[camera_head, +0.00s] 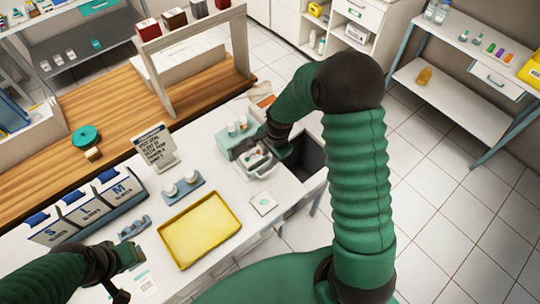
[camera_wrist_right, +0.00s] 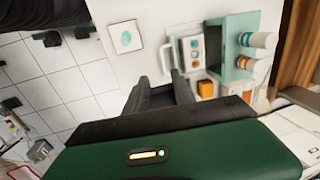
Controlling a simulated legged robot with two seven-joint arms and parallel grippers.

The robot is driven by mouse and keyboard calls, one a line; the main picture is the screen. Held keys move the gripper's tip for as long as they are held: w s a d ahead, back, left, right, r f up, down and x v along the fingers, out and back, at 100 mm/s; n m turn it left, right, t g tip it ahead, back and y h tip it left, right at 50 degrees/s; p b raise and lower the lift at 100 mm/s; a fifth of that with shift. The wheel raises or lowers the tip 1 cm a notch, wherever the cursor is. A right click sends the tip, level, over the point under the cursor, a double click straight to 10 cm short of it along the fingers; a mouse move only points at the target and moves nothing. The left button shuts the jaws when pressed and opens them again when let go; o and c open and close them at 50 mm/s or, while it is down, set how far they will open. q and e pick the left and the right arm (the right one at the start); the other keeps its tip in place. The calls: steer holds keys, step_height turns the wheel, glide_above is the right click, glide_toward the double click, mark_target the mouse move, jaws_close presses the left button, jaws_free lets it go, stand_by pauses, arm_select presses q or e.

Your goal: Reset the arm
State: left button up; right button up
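My right gripper (camera_head: 268,146) hangs over the far right part of the white counter, beside a small white tray (camera_head: 258,171) with small items in it. In the right wrist view, its two dark fingers (camera_wrist_right: 158,84) stand apart with nothing between them. The white tray (camera_wrist_right: 180,66) shows beyond the fingertips; I cannot tell whether they touch it. My left gripper (camera_head: 134,256) is low at the left, over the near part of the counter. Its fingers are too small and dark to tell whether they are open.
A yellow tray (camera_head: 200,230) lies mid-counter, near a white card (camera_head: 263,203). A teal unit with bottles (camera_head: 233,143) stands beside the white tray. A dark opening (camera_head: 304,157) is right of it. Labelled boxes (camera_head: 86,208) and a sign (camera_head: 155,146) stand at left.

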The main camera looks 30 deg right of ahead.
steer(key=s+a+r+n+b, duration=0.1)
steer(key=s+a+n+b, duration=0.2)
steer(key=s+n, duration=0.3)
steer(key=s+a+r+n+b, duration=0.1)
steer(key=s+a+n+b, duration=0.2)
steer(key=s+n, duration=0.4)
steer(key=a+n, duration=0.1)
steer(key=n, duration=0.2)
steer(key=shift+s+r+t+b, duration=0.25)
steer(key=shift+r+t+b, duration=0.05)
steer(key=shift+r, duration=0.05)
steer(key=shift+s+a, duration=0.1)
steer(key=shift+a, duration=0.1)
steer(key=shift+a, duration=0.2)
